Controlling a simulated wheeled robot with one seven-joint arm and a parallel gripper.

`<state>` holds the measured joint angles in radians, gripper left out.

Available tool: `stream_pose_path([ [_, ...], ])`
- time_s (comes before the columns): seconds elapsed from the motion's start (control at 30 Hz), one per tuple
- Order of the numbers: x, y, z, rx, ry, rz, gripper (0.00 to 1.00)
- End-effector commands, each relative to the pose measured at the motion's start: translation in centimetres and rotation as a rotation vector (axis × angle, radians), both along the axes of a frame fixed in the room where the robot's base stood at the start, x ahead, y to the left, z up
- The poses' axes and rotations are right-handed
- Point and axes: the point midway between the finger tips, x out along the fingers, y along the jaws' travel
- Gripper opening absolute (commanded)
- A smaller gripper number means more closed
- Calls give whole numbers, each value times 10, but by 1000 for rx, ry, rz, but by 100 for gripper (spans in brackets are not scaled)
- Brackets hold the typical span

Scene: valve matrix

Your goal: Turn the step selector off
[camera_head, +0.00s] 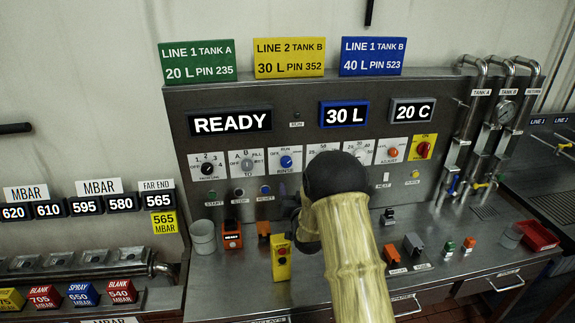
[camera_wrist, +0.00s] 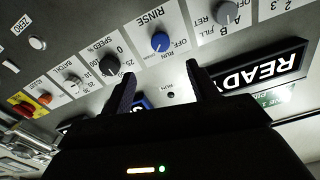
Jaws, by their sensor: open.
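The dial marked 1 to 4 (camera_head: 208,168), a black knob on a white card at the left end of the panel, best fits the step selector. Its name label and pointer are too small to read surely. In the wrist view only a corner of its numbered card (camera_wrist: 281,6) shows at the top right; its knob is out of frame. My gripper (camera_wrist: 157,76) is open and empty, its two black fingers apart, pointing at the panel below the blue rinse knob (camera_wrist: 160,42) in that picture. In the head view my arm hides the fingers.
The A/B fill dial (camera_head: 247,165) sits between the numbered dial and the rinse knob (camera_head: 287,162). A READY display (camera_head: 231,122) is above. Below, a grey cup (camera_head: 203,238), an orange device (camera_head: 232,236) and a yellow pendant (camera_head: 280,257) stand on the bench.

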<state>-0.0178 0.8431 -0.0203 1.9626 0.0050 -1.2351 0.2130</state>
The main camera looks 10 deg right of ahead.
Motion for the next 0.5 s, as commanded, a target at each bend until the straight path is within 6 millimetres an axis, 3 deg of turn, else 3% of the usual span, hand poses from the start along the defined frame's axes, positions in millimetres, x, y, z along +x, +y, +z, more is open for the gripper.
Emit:
stream_pose_path([
  [0.5, 69, 0, 2, 0, -1, 0, 59],
])
